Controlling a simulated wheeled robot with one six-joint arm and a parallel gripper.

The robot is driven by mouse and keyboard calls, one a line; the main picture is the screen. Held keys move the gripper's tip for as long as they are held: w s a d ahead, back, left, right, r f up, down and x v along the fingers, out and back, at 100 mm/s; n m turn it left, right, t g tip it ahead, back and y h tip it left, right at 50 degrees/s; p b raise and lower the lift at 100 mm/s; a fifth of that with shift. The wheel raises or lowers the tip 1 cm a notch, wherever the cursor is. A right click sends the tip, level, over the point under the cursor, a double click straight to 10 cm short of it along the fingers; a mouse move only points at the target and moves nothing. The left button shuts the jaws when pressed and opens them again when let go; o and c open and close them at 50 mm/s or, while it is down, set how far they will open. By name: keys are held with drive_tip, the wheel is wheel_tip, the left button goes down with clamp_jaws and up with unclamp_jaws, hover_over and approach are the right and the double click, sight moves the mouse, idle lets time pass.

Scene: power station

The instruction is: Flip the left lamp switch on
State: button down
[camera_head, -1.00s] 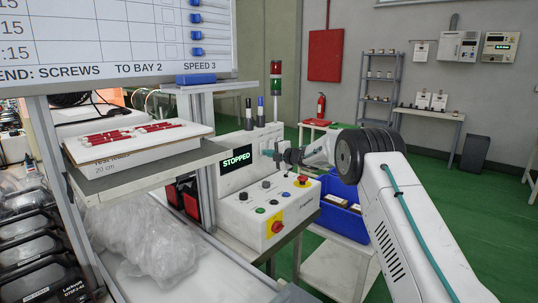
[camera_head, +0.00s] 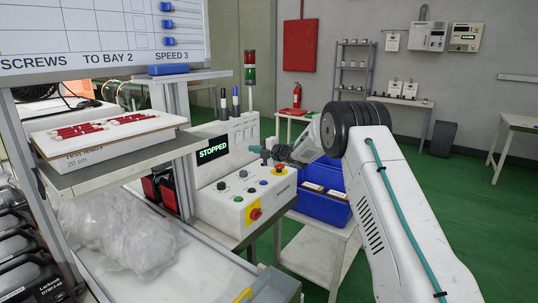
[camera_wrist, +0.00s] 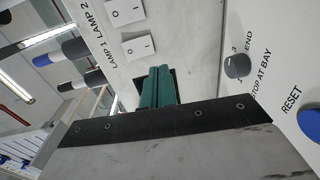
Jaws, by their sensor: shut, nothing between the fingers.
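Two white lamp switches are on the upright white panel (camera_head: 240,136) of the control console, small in the head view. In the wrist view, turned on its side, the LAMP 1 switch (camera_wrist: 138,46) is lower, with the LAMP 2 switch (camera_wrist: 125,12) above it. Both have O and I marks; I cannot tell which way either rocker is tilted. My gripper (camera_head: 265,154) is in front of the console's right side. Its teal fingers (camera_wrist: 158,88) are shut and empty, seen just below the LAMP 1 switch in the wrist view; I see no contact.
A STOPPED display (camera_head: 212,150) is left of the switches. The sloped console top (camera_head: 240,190) below carries knobs and a red button (camera_head: 279,170). Black and blue pens (camera_head: 236,100) stand above the panel. A blue bin (camera_head: 320,205) is to the right.

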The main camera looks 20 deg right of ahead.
drive_tip(key=d+v, duration=0.1)
drive_tip(key=v, duration=0.6)
drive_tip(key=shift+d+f, duration=0.15)
drive_tip(key=shift+f, duration=0.5)
drive_tip(key=shift+w, duration=0.1)
